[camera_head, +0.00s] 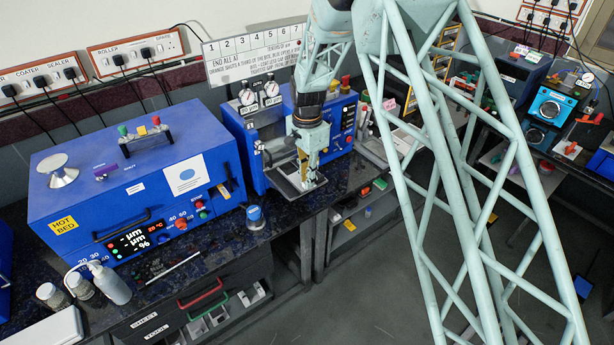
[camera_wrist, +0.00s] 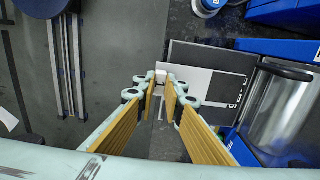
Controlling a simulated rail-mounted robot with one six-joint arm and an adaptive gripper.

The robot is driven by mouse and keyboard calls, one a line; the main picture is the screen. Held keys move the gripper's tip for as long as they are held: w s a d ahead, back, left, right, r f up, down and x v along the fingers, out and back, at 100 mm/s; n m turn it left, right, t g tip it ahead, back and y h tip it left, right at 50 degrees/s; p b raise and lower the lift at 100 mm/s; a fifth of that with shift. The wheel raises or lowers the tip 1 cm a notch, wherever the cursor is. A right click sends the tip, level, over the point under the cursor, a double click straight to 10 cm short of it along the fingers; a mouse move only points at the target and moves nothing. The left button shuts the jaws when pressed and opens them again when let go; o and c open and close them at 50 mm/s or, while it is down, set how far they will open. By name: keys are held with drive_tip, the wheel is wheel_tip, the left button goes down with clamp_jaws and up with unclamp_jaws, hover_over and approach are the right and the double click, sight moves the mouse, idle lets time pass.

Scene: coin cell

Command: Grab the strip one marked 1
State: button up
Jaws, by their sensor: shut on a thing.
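My gripper (camera_wrist: 164,88) has its yellow-padded fingers closed around a thin pale strip (camera_wrist: 161,76), seen between the fingertips in the wrist view. The strip is mostly hidden by the fingers, and I cannot read a 1 on it. In the head view my gripper (camera_head: 308,178) points down over a flat tray (camera_head: 290,190) at the bench's front edge, in front of a blue machine. I cannot tell whether the strip touches the tray.
In the wrist view a dark plate and a pale plate (camera_wrist: 200,92) lie right of the fingers, with a shiny cylinder (camera_wrist: 280,112) further right. In the head view a blue hot bed machine (camera_head: 130,190) stands left, with a small blue-topped jar (camera_head: 255,216) nearby.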

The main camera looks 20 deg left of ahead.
drive_tip(key=s+d+r+b, duration=0.1)
drive_tip(key=s+d, duration=0.3)
drive_tip(key=s, duration=0.7)
drive_tip(key=shift+s+d, duration=0.3)
drive_tip(key=shift+d, duration=0.05)
drive_tip(key=shift+r, duration=0.1)
